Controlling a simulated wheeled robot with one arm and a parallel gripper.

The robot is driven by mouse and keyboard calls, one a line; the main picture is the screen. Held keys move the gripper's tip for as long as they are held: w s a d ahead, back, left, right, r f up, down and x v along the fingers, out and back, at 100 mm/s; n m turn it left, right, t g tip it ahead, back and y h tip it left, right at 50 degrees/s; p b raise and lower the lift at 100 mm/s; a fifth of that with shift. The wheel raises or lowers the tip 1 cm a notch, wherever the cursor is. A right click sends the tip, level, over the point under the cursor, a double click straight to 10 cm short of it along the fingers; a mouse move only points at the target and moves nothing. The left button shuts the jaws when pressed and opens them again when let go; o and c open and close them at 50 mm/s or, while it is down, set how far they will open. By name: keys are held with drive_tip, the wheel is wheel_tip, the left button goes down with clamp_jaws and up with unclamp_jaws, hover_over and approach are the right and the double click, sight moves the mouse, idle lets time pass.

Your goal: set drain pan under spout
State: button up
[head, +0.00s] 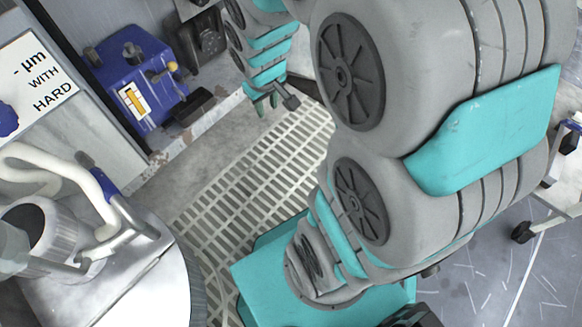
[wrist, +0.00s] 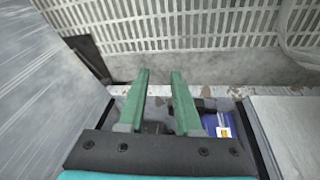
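My gripper (head: 266,103) hangs near the blue machine, above the slatted floor at the top middle of the head view. In the wrist view its two green fingers (wrist: 160,74) stand apart with nothing held between them. I cannot make out a drain pan for certain in either view. A white hose with a metal fitting (head: 130,220), possibly the spout, lies over the round machine at the lower left. No pan shows under it; the area below is largely hidden.
A blue machine (head: 133,75) stands by the wall, left of my gripper. The slatted grating (head: 260,165) looks clear. The round metal machine (head: 150,285) fills the lower left. A white-framed cart (head: 555,195) stands at right. A dark flat piece (wrist: 88,55) shows in the wrist view.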

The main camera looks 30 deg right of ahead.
drive_tip(key=s+a+r+g, duration=0.1)
drive_tip(key=s+a+r, duration=0.1)
drive_tip(key=s, duration=0.5)
drive_tip(key=s+a+r+g, duration=0.2)
drive_tip(key=s+r, duration=0.1)
drive_tip(key=s, duration=0.4)
drive_tip(key=s+a+r+m+g+y, duration=0.1)
drive_tip(key=s+a+r, duration=0.1)
drive_tip(key=s, duration=0.5)
drive_tip(key=shift+a+r+g, duration=0.2)
drive_tip(key=shift+r+g, duration=0.1)
drive_tip(key=shift+r, duration=0.1)
